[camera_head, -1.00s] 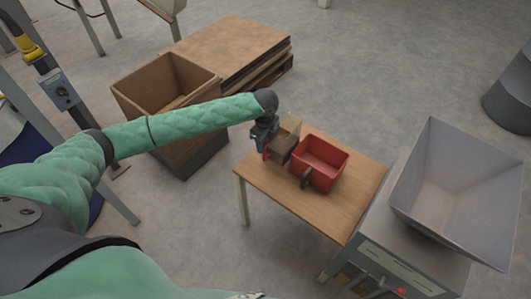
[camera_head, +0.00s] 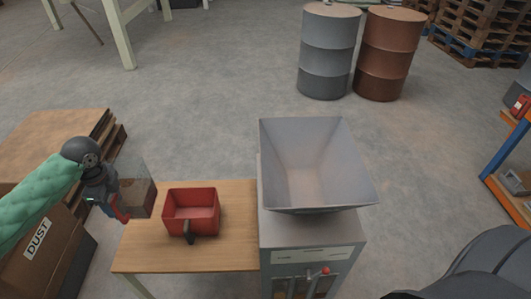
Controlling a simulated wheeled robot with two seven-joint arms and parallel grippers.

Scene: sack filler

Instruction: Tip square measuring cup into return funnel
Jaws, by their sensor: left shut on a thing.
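My left gripper (camera_head: 118,203) is shut on a square, see-through cup (camera_head: 139,198) with brownish contents. The cup looks upright at the table's back left corner; I cannot tell whether it touches the top. A red square container (camera_head: 192,199) with a dark handle towards me stands on the table just right of it. The wide grey funnel (camera_head: 310,165), open at the top, sits on a grey cabinet to the right of the table. My right gripper is not in view.
The wooden table (camera_head: 200,252) is bare in front of the red container. The cabinet (camera_head: 312,238) adjoins its right side. A box marked DUST (camera_head: 40,245) and a board-topped pallet (camera_head: 60,135) are at left. Grey (camera_head: 327,55) and brown (camera_head: 388,55) drums stand behind.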

